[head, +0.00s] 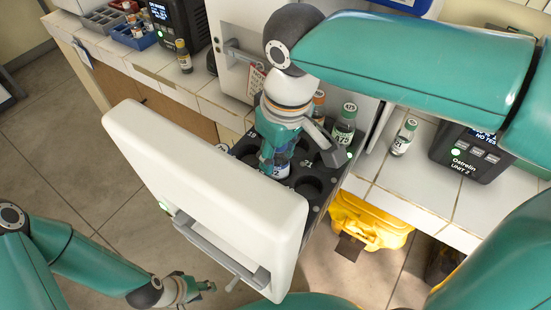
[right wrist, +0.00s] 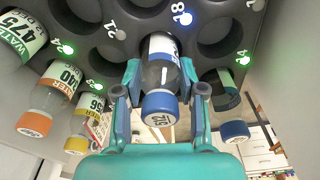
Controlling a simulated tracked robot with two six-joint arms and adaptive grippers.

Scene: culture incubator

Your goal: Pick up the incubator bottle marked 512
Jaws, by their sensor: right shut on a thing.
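The bottle marked 512 (right wrist: 159,105) has a blue cap and a white and blue label. In the right wrist view it sits between the two fingers of my right gripper (right wrist: 160,78), which is shut on it. In the head view the gripper (head: 290,150) reaches down into the open incubator drawer, and only a part of the bottle (head: 281,168) shows below the fingers. The bottle's lower end is at the rack; I cannot tell whether it is clear of its slot.
The drawer's white front (head: 215,200) with its grey handle (head: 218,250) stands out from the counter. Other bottles in the rack include one marked 475 (right wrist: 20,38), an orange-capped one (right wrist: 45,105) and another blue-capped one (right wrist: 230,115). An Ostrelin unit (head: 470,150) stands on the right counter.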

